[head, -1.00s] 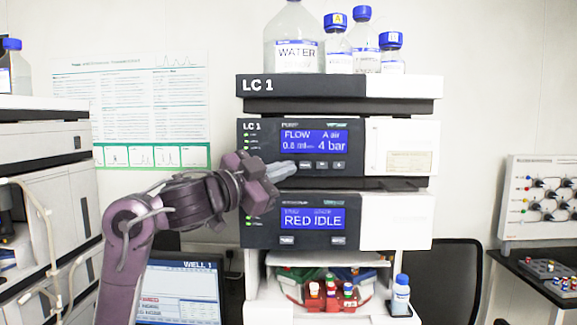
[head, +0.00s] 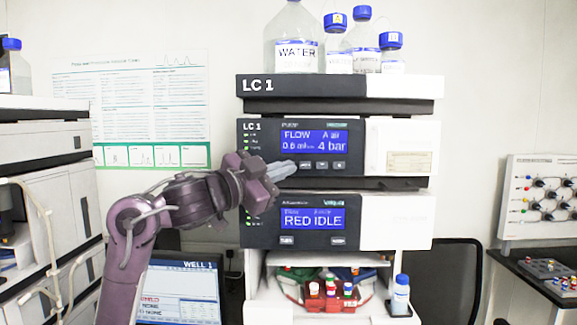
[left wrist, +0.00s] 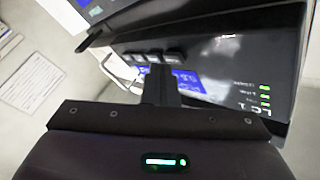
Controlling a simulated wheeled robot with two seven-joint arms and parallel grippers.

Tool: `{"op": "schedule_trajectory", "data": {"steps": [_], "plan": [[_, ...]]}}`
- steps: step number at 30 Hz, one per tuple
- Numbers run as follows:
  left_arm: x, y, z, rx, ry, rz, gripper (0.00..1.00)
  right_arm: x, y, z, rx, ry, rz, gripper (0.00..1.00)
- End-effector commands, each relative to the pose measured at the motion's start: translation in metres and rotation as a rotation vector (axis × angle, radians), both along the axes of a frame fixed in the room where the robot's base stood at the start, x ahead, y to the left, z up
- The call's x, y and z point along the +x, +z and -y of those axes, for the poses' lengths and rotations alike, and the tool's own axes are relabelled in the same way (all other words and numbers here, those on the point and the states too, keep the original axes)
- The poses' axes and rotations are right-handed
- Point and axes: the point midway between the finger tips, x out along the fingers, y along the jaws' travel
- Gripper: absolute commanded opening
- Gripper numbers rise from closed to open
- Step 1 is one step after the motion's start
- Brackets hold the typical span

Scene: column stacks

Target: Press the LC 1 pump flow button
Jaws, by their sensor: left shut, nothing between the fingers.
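The LC 1 pump module (head: 257,155) has a blue display (head: 315,141) reading FLOW 0.6 and 4 bar. Dark buttons (head: 322,165) sit in a row below that display; several also show in the left wrist view (left wrist: 155,57). My left gripper (head: 285,168) is shut and empty, with its fingers pointing right at the left end of this row. The fingers cover part of the panel there, and any button behind them is hidden. In the left wrist view the fingertips (left wrist: 160,70) are close to the buttons; I cannot tell whether they touch. My right gripper is not in view.
Below is a second module with a display (head: 312,218) reading RED IDLE. Bottles (head: 296,55) stand on top of the stack. A monitor (head: 180,290) is behind my left arm. Another instrument stack (head: 45,180) stands at the left, and a dark table (head: 530,270) at the right.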

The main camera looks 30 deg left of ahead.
Motion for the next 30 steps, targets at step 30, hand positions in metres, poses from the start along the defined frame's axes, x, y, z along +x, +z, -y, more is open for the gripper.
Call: {"op": "schedule_trajectory", "data": {"steps": [30], "plan": [[0.0075,-0.0001,-0.0046,0.0,0.0,0.0,0.0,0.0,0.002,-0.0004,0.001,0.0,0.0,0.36]]}}
